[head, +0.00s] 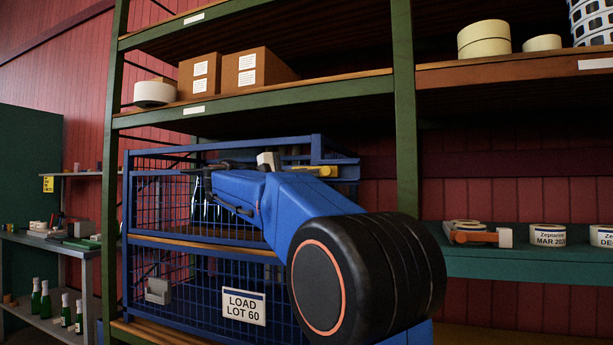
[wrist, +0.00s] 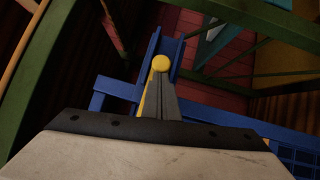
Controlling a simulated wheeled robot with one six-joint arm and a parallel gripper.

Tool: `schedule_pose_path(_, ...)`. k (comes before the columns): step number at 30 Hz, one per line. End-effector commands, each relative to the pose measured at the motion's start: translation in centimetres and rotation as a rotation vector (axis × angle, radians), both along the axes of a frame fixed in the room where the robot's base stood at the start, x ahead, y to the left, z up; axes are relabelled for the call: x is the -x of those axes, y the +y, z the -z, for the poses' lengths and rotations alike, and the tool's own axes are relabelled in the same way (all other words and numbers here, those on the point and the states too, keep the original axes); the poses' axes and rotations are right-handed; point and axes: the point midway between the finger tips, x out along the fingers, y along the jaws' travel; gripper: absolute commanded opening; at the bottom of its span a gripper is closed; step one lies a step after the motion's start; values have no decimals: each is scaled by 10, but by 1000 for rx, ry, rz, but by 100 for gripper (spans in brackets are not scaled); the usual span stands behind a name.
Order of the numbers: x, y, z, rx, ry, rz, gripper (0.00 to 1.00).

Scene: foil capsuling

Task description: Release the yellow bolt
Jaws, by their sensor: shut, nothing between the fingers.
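The yellow bolt (head: 322,171) lies along the top right of the blue cage (head: 137,215) in the head view, partly behind my blue arm. In the wrist view its round yellow knob (wrist: 160,63) shows just beyond my fingertips, and a strip of yellow shows along their left side. My gripper (wrist: 163,78) is shut, with its grey fingers together and nothing held. Its tips are at or very close to the knob; I cannot tell whether they touch. In the head view my fingers cannot be made out clearly.
The cage, with a LOAD LOT 60 sign (head: 244,306), stands within a green shelf rack (head: 407,120). A shelf with boxes (head: 258,70) runs above it. On the right, a green shelf (head: 530,264) holds labelled rolls. Bottles (head: 45,299) stand at the far left.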

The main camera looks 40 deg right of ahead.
Motion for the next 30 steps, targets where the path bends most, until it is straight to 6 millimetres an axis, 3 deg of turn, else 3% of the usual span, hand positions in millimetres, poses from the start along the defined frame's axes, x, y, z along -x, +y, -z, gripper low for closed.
schedule_pose_path(8,9,-3,-1,1,-2,1,0)
schedule_pose_path(18,58,-24,-1,0,-1,2,0)
schedule_pose_path(30,62,-25,0,0,-1,2,0)
